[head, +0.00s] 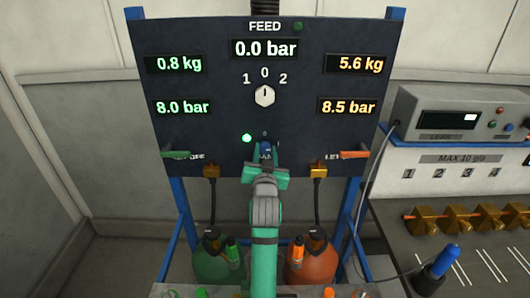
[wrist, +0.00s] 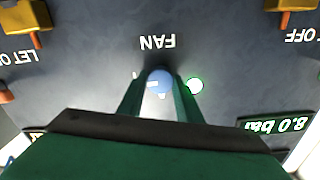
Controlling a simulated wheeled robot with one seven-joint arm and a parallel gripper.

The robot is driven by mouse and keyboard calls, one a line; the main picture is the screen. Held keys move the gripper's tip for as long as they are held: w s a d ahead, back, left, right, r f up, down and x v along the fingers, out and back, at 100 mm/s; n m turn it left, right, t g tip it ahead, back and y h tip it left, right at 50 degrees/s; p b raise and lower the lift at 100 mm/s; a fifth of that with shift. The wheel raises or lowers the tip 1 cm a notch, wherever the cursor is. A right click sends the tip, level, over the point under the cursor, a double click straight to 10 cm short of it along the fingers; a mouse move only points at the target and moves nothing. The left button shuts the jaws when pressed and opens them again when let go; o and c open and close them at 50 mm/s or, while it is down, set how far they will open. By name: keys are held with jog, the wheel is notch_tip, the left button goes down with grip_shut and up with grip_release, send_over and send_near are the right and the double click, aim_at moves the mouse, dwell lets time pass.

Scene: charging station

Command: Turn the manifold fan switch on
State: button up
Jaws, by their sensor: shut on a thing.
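The fan switch is a small blue knob (wrist: 159,79) on the dark panel, beside the FAN label, which reads upside down in the wrist view. In the head view its blue top (head: 266,147) shows low on the panel, just beyond my gripper (head: 266,158). My gripper's two green fingers (wrist: 159,92) stand either side of the knob, shut on it. A round lamp (wrist: 194,86) sits close beside the switch, and it glows green in the head view (head: 247,138). The knob's exact angle is hard to read, as the fingers partly cover it.
The panel (head: 220,60) carries a FEED selector (head: 264,96) and a 0.0 bar display. A green lever (head: 176,155) and an orange lever (head: 346,155) flank my gripper. Green (head: 215,264) and orange (head: 316,262) bottles stand below. A bench with a meter (head: 455,118) is at right.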

jog(key=shift+m, duration=0.3)
jog(key=o, duration=1)
jog(key=shift+o, duration=0.2)
jog(key=shift+s, duration=0.15)
jog(key=s, duration=1)
jog(key=shift+s, duration=0.3)
jog(key=shift+d, duration=0.1)
